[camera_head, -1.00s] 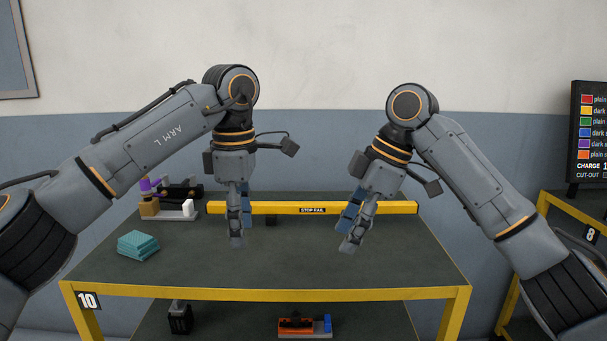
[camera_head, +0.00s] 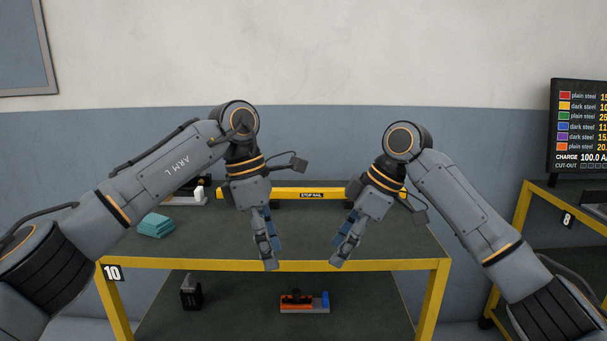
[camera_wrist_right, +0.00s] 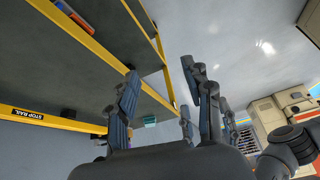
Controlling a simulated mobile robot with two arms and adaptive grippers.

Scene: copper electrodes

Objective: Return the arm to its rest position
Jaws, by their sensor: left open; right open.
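My left gripper (camera_head: 268,244) hangs pointing down in front of the workbench in the head view, with nothing between its fingers. My right gripper (camera_head: 345,240) points down and slightly left, a short gap to the right of the left one. In the right wrist view its fingers (camera_wrist_right: 160,105) are spread apart and empty. Both arms are bent at the elbow, the grippers near the front edge of the bench top (camera_head: 320,239).
A yellow stop rail (camera_head: 311,194) runs along the bench's back. Teal folded cloths (camera_head: 156,226) lie at its left. The lower shelf holds a black item (camera_head: 191,292) and an orange-and-blue item (camera_head: 304,301). A screen (camera_head: 578,128) and another bench (camera_head: 525,210) stand at right.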

